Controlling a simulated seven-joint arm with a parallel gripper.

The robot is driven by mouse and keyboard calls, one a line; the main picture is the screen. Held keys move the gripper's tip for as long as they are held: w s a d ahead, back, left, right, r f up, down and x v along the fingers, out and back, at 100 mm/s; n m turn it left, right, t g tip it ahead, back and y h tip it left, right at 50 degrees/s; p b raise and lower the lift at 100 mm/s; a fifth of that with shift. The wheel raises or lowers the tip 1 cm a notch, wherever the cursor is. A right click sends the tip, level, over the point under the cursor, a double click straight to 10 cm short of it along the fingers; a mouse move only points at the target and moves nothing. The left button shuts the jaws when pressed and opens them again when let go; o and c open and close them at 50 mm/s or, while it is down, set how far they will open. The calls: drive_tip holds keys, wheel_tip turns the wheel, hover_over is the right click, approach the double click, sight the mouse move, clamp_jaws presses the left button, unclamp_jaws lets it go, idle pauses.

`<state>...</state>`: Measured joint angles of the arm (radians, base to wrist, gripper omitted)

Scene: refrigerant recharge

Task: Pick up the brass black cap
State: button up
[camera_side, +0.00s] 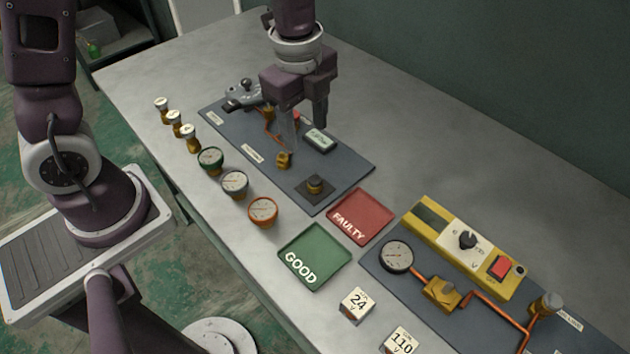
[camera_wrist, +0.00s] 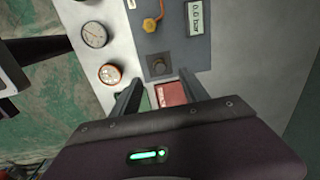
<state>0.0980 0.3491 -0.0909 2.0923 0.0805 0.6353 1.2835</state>
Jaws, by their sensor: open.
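The brass black cap (camera_side: 315,184) is a short dark-topped piece with a brass-coloured body. It stands upright on a small dark square base at the near end of the left dark mat. It also shows in the wrist view (camera_wrist: 158,66), beyond and between my two fingers. My gripper (camera_side: 308,122) is open and empty, pointing down above the mat, higher than the cap and behind it in the side view. In the wrist view my fingers (camera_wrist: 160,88) are spread apart and touch nothing I can see.
A red FAULTY tray (camera_side: 361,216) and a green GOOD tray (camera_side: 314,256) lie near the cap. Several gauges, including an orange one (camera_side: 262,211), line the table edge. A digital display (camera_side: 320,140) and a brass fitting (camera_side: 284,160) sit on the mat. The far table is clear.

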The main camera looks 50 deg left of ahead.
sight(315, 178)
drive_tip(key=f, duration=0.1)
drive_tip(key=f+m, duration=0.1)
drive_tip(key=f, duration=0.1)
drive_tip(key=w+d+f+m, duration=0.1)
drive_tip(key=shift+d+f+g, duration=0.1)
drive_tip(key=shift+f+g, duration=0.2)
drive_tip(key=shift+g, duration=0.1)
drive_tip(key=shift+m, duration=0.3)
wheel_tip(315, 178, down, 7)
drive_tip(key=shift+s+d+f, duration=0.1)
drive_tip(key=shift+s+d, duration=0.05)
clamp_jaws()
